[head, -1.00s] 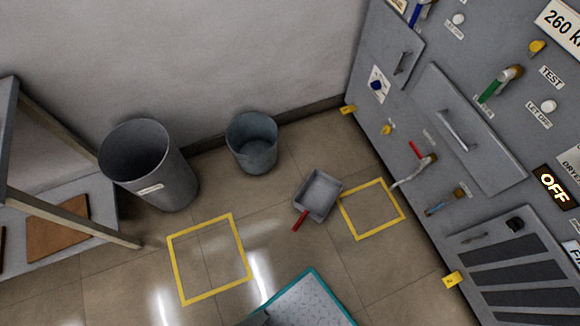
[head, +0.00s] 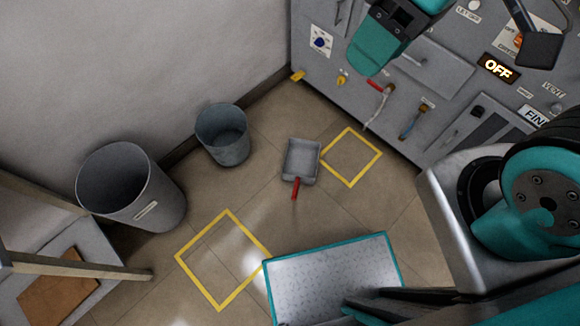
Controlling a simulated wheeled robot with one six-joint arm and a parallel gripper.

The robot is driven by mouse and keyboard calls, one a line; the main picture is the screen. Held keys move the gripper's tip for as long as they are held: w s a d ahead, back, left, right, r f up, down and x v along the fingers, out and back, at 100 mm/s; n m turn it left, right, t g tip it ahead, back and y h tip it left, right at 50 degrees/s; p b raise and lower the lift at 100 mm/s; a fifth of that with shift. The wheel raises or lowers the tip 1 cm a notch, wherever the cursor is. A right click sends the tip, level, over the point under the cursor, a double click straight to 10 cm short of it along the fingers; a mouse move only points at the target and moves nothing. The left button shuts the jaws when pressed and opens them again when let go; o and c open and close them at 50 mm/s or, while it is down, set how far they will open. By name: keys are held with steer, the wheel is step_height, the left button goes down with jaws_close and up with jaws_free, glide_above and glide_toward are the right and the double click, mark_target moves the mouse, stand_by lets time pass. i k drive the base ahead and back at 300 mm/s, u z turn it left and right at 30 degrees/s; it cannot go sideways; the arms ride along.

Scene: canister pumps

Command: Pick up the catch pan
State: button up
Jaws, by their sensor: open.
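The catch pan (head: 301,158) is a grey, shallow, square pan with a red handle (head: 296,188). It lies on the tiled floor in the head view, just left of a yellow floor square (head: 351,157). The handle points toward the bottom of the picture. Teal and black parts of my arm show at the top and right of the picture, well apart from the pan. I cannot make out my gripper's fingertips among them. Nothing touches or covers the pan.
A grey bucket (head: 222,134) and a taller grey bin (head: 130,186) stand left of the pan along the wall. The grey machine panel (head: 330,70) rises behind and to the right. A second yellow square (head: 222,260) is empty. My teal-edged deck shows at the bottom.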

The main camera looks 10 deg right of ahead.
mark_target(300, 163)
steer(key=u, duration=2.8)
steer(key=k, duration=1.25)
steer(key=z, duration=1.7)
